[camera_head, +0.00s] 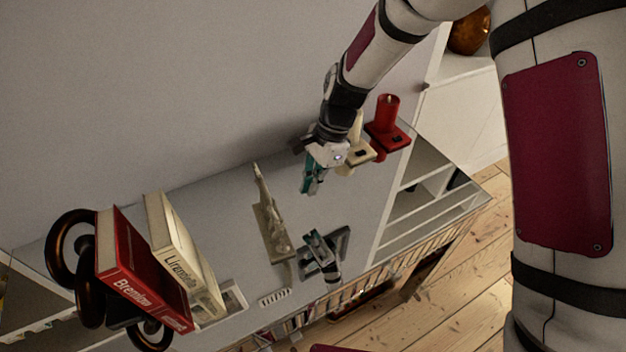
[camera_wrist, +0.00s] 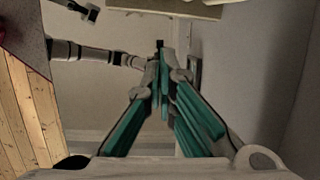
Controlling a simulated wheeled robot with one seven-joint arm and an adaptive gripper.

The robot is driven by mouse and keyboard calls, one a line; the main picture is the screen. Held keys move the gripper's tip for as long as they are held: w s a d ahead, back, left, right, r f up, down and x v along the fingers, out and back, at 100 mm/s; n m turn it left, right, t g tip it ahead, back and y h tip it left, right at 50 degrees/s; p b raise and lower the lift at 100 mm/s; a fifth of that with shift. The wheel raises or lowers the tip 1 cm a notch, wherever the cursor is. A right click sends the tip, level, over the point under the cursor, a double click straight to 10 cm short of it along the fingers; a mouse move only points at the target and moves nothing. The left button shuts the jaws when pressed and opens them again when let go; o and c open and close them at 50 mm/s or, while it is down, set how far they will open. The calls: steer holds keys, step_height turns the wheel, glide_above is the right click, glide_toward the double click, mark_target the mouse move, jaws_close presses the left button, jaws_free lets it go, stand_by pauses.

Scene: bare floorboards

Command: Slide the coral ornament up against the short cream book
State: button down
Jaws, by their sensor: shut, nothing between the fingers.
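The coral ornament (camera_head: 268,218), a pale, narrow, upright piece on a base, stands on the grey shelf top (camera_head: 215,215), near the middle. The short cream book (camera_head: 182,255) stands to its left, leaning beside a red book (camera_head: 135,270), with a clear gap between book and ornament. My gripper (camera_head: 308,190), with teal fingers, is to the right of the ornament and apart from it, pointing down. The wrist view shows its fingers together (camera_wrist: 161,60) and empty. A pale block lies at the top of that view; I cannot tell what it is.
Dark bronze ring shapes (camera_head: 62,245) flank the books at left. A cream candle holder (camera_head: 358,150) and a red one (camera_head: 387,130) stand close behind my gripper. A grey metallic object (camera_head: 325,255) lies near the front edge. A wall runs along the back.

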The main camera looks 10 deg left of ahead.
mark_target(269, 213)
steer(key=x, duration=0.7)
steer(key=shift+s, duration=0.1)
steer(key=shift+s+a+r+p, duration=0.15)
steer(key=shift+s+a+p, duration=0.35)
steer(key=shift+s+a, duration=0.65)
steer(key=shift+a, duration=0.4)
steer(key=s+a+p, duration=0.1)
steer(key=s+a, duration=0.2)
steer(key=a, duration=0.1)
steer(key=s+a+p, duration=0.1)
steer(key=s+a, duration=0.2)
steer(key=a, duration=0.2)
steer(key=s+a+p, duration=0.1)
steer(key=s+a, duration=0.3)
steer(key=shift+s+a, duration=0.1)
steer(key=shift+a, duration=0.15)
steer(key=w+d, duration=0.3)
steer(key=shift+d+r, duration=0.2)
steer(key=shift+r, duration=0.05)
steer(key=b+v, duration=0.1)
steer(key=v, duration=0.8)
steer(key=shift+s+r, duration=0.15)
steer(key=shift+r, duration=0.05)
